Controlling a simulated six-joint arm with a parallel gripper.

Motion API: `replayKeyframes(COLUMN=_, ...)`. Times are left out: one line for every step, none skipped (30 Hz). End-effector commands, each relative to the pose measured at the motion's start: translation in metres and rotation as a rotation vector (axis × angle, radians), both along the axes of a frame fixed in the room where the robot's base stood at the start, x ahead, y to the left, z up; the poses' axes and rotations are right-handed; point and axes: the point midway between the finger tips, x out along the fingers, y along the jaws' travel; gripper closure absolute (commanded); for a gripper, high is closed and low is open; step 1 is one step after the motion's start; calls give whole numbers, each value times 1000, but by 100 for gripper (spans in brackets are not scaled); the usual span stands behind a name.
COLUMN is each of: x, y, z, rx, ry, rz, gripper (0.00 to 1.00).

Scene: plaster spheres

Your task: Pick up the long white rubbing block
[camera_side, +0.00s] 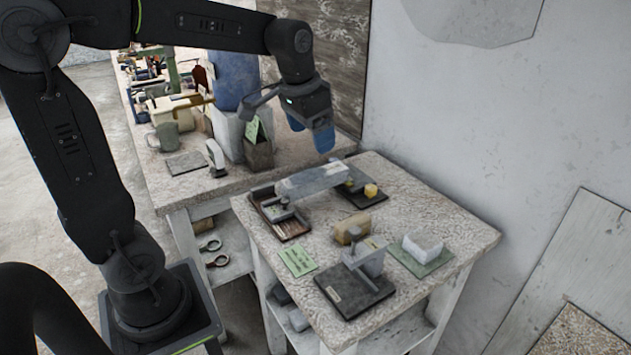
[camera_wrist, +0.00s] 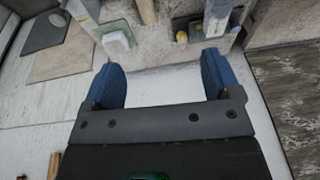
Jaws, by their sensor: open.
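My gripper (camera_side: 311,134), with blue fingers, hangs above the back of the near table. In the wrist view my gripper (camera_wrist: 162,65) has its fingers wide apart with nothing between them. I cannot tell for certain which is the rubbing block; the first is the longer. My gripper touches neither.
The brown tray (camera_side: 291,229) holds small items. A yellow piece (camera_side: 371,190) stands on the dark mat (camera_side: 351,200). A tan block (camera_side: 352,229) and a grey fixture on a dark plate (camera_side: 350,298) stand nearer. A pale wall (camera_side: 530,120) rises behind; a cluttered bench (camera_side: 215,190) is at left.

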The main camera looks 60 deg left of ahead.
Motion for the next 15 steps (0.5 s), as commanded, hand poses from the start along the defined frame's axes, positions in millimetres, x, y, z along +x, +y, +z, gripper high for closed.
replayKeyframes(x=19, y=17, z=-7, rx=-3, ry=35, rz=8, gripper=17)
replayKeyframes(x=28, y=27, z=-11, rx=-5, ry=54, rz=8, gripper=17)
replayKeyframes(x=40, y=40, z=-16, rx=-7, ry=75, rz=8, gripper=17)
replayKeyframes(x=49, y=49, z=-21, rx=-9, ry=92, rz=7, gripper=17)
replayKeyframes(x=57, y=59, z=-27, rx=-13, ry=109, rz=9, gripper=17)
replayKeyframes(x=67, y=73, z=-34, rx=-16, ry=128, rz=8, gripper=17)
replayKeyframes(x=74, y=82, z=-40, rx=-21, ry=145, rz=8, gripper=17)
replayKeyframes(x=80, y=92, z=-46, rx=-25, ry=159, rz=7, gripper=17)
replayKeyframes(x=87, y=104, z=-55, rx=-31, ry=175, rz=6, gripper=17)
replayKeyframes(x=92, y=113, z=-61, rx=-35, ry=188, rz=6, gripper=17)
replayKeyframes(x=96, y=120, z=-66, rx=-40, ry=198, rz=5, gripper=17)
replayKeyframes(x=100, y=129, z=-73, rx=-45, ry=210, rz=4, gripper=17)
replayKeyframes(x=103, y=135, z=-78, rx=-48, ry=218, rz=4, gripper=17)
replayKeyframes(x=105, y=140, z=-81, rx=-51, ry=224, rz=3, gripper=17)
replayKeyframes(x=107, y=145, z=-86, rx=-54, ry=232, rz=2, gripper=17)
